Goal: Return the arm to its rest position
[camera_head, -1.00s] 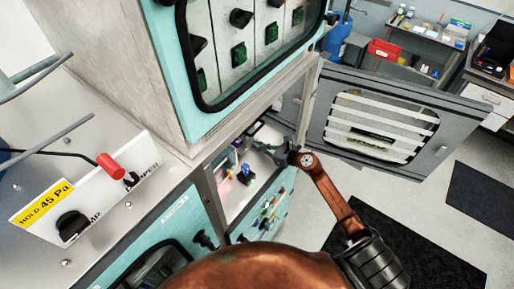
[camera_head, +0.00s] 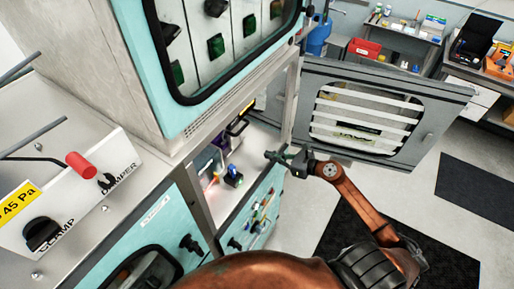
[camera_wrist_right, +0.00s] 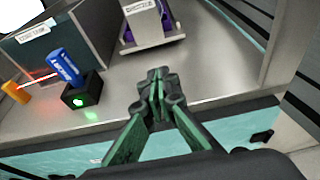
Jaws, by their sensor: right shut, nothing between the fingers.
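My right gripper (camera_head: 280,157) is at the front opening of a cabinet compartment in the head view, at the end of my copper-coloured arm. In the right wrist view its green fingers (camera_wrist_right: 157,90) meet at the tips, with nothing between them. It is apart from the objects on the shelf. My left gripper is not in view.
The compartment shelf (camera_wrist_right: 210,62) holds a blue cylinder (camera_wrist_right: 67,66) in a black block (camera_wrist_right: 82,94), an orange cylinder (camera_wrist_right: 15,92) and a bin with purple contents (camera_wrist_right: 150,25). An open grey door (camera_head: 440,105) stands to the right, over open floor (camera_head: 420,205).

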